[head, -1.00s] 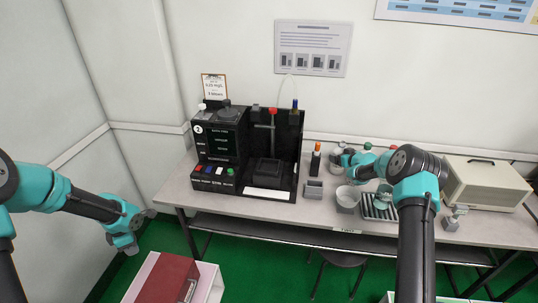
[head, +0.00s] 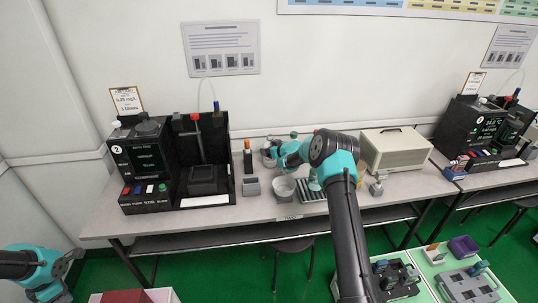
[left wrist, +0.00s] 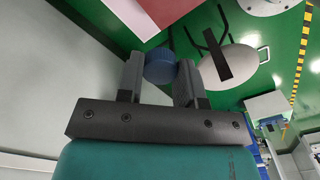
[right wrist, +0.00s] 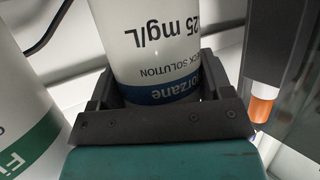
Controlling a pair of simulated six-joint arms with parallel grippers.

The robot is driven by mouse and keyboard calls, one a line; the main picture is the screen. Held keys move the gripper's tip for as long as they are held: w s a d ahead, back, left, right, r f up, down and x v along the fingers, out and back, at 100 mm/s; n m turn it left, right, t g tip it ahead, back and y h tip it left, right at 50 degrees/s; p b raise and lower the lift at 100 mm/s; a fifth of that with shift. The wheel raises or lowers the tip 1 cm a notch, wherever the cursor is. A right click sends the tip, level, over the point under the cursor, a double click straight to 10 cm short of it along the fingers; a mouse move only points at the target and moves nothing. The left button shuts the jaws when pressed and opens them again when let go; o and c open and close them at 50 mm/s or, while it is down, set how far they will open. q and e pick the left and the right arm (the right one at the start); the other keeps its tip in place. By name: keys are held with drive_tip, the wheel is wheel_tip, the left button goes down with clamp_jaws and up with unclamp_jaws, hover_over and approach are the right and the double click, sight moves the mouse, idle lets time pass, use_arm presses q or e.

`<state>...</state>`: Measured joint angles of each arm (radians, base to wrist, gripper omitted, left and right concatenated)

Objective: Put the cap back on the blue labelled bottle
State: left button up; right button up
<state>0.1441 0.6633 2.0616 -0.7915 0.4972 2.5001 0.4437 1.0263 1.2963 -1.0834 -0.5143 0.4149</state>
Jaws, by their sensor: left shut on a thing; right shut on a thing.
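A blue cap (left wrist: 160,66) sits between the fingertips of my left gripper (left wrist: 160,82), which is shut on it. In the head view my left gripper (head: 66,268) is low at the left edge, away from the bench. The blue labelled bottle (right wrist: 150,45) fills the middle of the right wrist view, white with a blue band and "25 mg/L" text. My right gripper (right wrist: 155,90) is shut around it. In the head view my right gripper (head: 277,152) is over the bench; the bottle there is mostly hidden by it. The bottle's mouth is out of sight.
A green-banded bottle (right wrist: 25,110) stands close beside the held bottle. A black tester (head: 145,165) is left on the bench (head: 105,220). A white beaker (head: 283,188), a grey rack (head: 312,196) and a beige box (head: 395,150) are near my right arm. An orange-topped marker (head: 248,158) stands by a grey block.

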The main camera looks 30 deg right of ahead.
sight(270, 135)
drive_tip(key=shift+c, duration=0.8)
drive_tip(key=shift+r, duration=0.1)
wheel_tip(270, 135, up, 10)
drive_tip(key=o, duration=0.5)
drive_tip(key=c, duration=0.8)
drive_tip(key=shift+o, duration=0.2)
